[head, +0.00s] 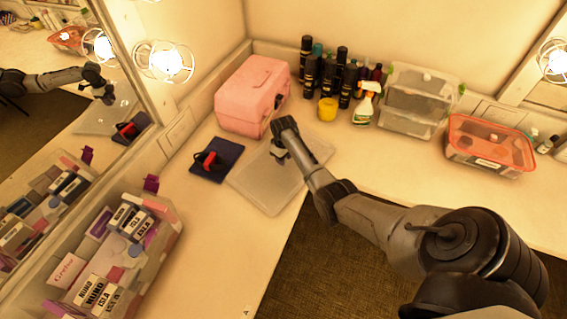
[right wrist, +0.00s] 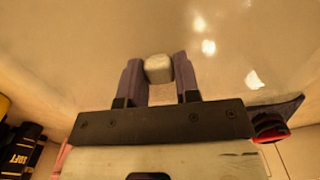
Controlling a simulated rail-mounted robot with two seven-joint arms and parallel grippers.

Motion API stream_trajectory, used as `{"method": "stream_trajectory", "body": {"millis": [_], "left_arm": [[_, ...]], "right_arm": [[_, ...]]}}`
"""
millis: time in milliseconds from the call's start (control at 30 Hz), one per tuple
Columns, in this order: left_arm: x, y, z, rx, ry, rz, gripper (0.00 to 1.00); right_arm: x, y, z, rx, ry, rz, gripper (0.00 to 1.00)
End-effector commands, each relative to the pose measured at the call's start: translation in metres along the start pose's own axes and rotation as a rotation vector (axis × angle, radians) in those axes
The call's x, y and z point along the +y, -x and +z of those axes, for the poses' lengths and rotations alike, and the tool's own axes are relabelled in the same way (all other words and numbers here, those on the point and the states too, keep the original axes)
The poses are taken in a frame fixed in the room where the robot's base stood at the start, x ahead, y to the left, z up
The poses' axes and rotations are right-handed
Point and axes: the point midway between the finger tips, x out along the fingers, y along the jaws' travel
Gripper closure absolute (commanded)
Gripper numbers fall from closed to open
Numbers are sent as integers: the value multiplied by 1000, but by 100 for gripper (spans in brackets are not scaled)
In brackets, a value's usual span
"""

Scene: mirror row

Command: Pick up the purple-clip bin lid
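The purple-clip bin lid (head: 268,188) is a flat, translucent pale panel on the counter, right of the bin with purple clips (head: 172,219). My right gripper (head: 278,153) is over the lid's far part. In the right wrist view the fingers of my right gripper (right wrist: 158,72) stand on both sides of a pale knob (right wrist: 158,67) and appear to touch it. The lid's glossy surface (right wrist: 230,60) fills much of that view. Whether the lid is clear of the counter cannot be told. My left gripper is not in view.
The open bin holds several boxes. A dark pad with a red-and-black item (head: 211,160) lies left of the lid. A pink case (head: 251,96) stands behind it. Bottles, clear stacked bins (head: 408,115) and a red-rimmed bin (head: 487,152) line the back. A mirror is at left.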

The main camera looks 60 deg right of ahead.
Motion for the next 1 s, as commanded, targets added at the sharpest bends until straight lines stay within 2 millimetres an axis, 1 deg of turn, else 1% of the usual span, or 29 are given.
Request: {"method": "stream_trajectory", "body": {"millis": [33, 200, 300, 533, 667, 767, 867, 933, 1000], "left_arm": [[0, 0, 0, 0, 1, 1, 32], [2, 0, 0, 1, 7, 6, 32], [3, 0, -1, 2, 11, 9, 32], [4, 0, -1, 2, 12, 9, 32], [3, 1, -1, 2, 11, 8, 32], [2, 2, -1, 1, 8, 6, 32], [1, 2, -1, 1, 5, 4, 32], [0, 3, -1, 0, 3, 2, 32], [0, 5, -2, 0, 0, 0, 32]], "right_arm": [[0, 0, 0, 0, 0, 0, 75], [0, 0, 0, 0, 0, 0, 91], [0, 0, 0, 0, 0, 0, 99], [0, 1, 0, 1, 0, 1, 99], [1, 7, -1, 2, 0, 1, 99], [1, 17, -1, 2, 1, 2, 99], [1, 31, -1, 3, 1, 4, 99], [1, 45, -1, 4, 1, 4, 99], [3, 48, 11, 1, -1, 3, 99]]}}
